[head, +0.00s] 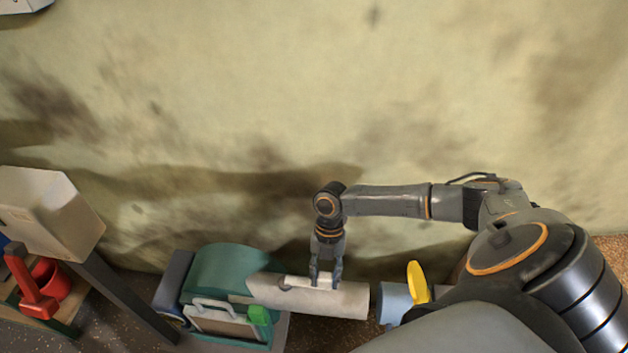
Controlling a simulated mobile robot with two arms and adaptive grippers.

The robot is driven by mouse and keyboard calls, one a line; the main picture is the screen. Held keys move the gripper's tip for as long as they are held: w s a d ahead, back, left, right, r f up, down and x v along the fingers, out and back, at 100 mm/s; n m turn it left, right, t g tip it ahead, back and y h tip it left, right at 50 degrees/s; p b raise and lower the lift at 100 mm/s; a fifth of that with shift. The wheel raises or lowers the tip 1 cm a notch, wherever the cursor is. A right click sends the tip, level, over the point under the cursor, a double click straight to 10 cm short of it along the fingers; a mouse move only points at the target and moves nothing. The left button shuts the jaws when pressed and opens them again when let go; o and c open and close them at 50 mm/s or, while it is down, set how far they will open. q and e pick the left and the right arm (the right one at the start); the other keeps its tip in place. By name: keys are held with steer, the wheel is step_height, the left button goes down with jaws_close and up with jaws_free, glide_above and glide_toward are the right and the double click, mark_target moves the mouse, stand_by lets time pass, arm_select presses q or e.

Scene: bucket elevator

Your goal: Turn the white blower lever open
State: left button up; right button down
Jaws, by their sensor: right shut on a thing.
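The white blower lever (297,282) lies along the top of a pale grey pipe (345,300), low in the middle of the head view. My right gripper (326,284) points down from its arm and is shut on the lever near its right end. The fingers hide part of the lever. The pipe runs right from a green blower housing (222,265). My left gripper is not in view.
A yellow handle (417,283) stands upright on a light blue pipe piece (394,302) to the right. A red object (35,290) and a beige box (50,212) are at the left. A stained wall (300,90) is behind.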

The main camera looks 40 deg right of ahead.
steer(key=shift+w+d, duration=0.1)
stand_by(0.4)
steer(key=c, duration=0.8)
jaws_free()
steer(key=shift+c, duration=0.2)
steer(key=shift+r, duration=0.1)
steer(key=v, duration=1.2)
